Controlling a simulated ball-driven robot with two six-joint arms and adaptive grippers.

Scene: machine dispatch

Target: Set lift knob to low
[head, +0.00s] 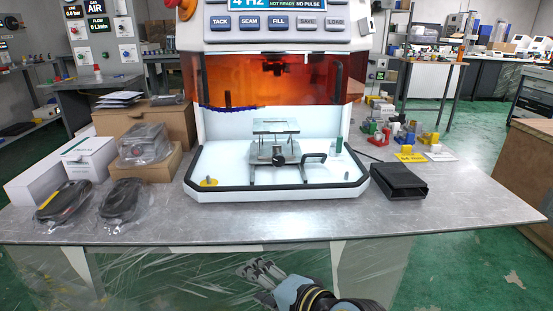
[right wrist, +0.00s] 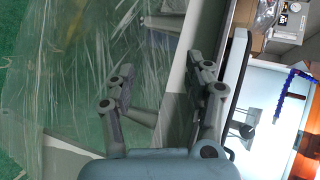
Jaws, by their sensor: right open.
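My right gripper (head: 258,276) is low in front of the table's front edge, below and well apart from the knob. In the right wrist view my right gripper (right wrist: 160,85) is open, with nothing between its fingers. My left gripper is not in view.
The orange shield (head: 225,82) is raised above the chamber opening. The chamber's black front rim (head: 270,187) edges its tray. Wrapped items and boxes (head: 93,153) stand left; a black open case (head: 399,181) lies right. Clear film (head: 170,275) hangs below the table's front edge.

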